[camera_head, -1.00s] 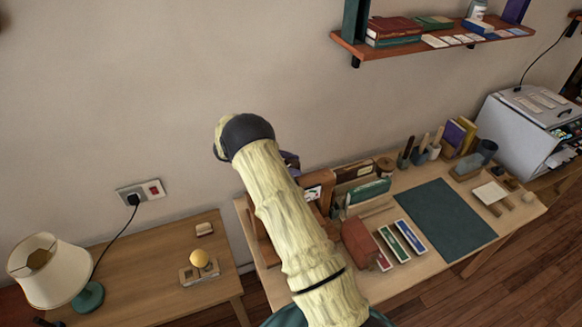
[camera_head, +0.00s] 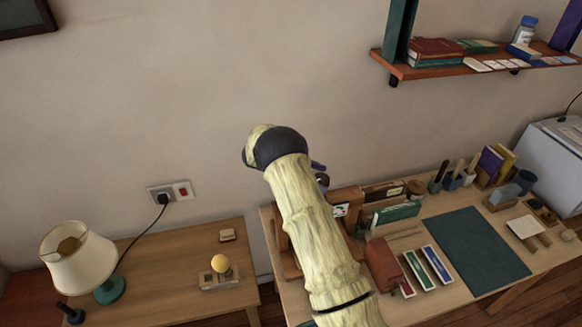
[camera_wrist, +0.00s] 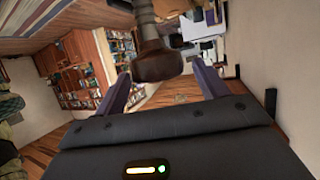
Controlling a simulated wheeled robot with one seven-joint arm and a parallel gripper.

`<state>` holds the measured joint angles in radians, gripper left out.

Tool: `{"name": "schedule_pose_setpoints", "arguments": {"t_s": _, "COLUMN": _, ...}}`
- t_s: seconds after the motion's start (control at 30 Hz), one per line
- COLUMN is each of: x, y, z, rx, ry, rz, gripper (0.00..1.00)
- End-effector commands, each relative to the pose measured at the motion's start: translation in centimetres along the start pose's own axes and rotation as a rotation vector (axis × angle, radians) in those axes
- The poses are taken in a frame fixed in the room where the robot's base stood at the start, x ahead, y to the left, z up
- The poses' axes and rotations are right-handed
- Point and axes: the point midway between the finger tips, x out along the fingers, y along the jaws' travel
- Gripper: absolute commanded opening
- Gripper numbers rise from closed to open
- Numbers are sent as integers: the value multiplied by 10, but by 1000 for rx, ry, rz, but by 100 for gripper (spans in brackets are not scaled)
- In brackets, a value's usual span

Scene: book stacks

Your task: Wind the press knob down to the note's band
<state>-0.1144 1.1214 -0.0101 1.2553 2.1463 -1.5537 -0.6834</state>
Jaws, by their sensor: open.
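A dark brown rounded knob (camera_wrist: 158,64) on a thick post shows in the wrist view, between and just beyond my fingertips. My gripper (camera_wrist: 160,72) is open, with one purple finger on each side of the knob; I cannot tell whether either touches it. In the head view a wooden frame (camera_head: 347,197), which looks like the press, stands at the left end of the desk, mostly hidden by my arm. A small white card with dark marks (camera_head: 341,210) shows on it, perhaps the note. I cannot make out a band. Only a bit of purple finger (camera_head: 318,166) shows there.
The desk holds a dark green mat (camera_head: 470,250), a red-brown block (camera_head: 382,264), and pen pots behind. A lower table at left carries a lamp (camera_head: 80,262) and a yellow ball on a stand (camera_head: 220,264). A wall shelf (camera_head: 480,65) hangs at upper right.

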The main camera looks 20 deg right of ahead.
Motion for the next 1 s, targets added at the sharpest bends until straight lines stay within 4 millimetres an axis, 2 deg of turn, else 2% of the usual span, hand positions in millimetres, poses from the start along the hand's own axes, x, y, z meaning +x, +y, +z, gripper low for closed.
{"name": "schedule_pose_setpoints", "arguments": {"t_s": 0.4, "x": -77, "y": 0, "z": 5, "rx": 2, "ry": -4, "rz": -4, "gripper": 72}}
{"name": "schedule_pose_setpoints", "arguments": {"t_s": 0.6, "x": -109, "y": 0, "z": 3, "rx": 2, "ry": -2, "rz": -4, "gripper": 72}}
{"name": "schedule_pose_setpoints", "arguments": {"t_s": 1.0, "x": -154, "y": -1, "z": 0, "rx": 1, "ry": 0, "rz": -3, "gripper": 72}}
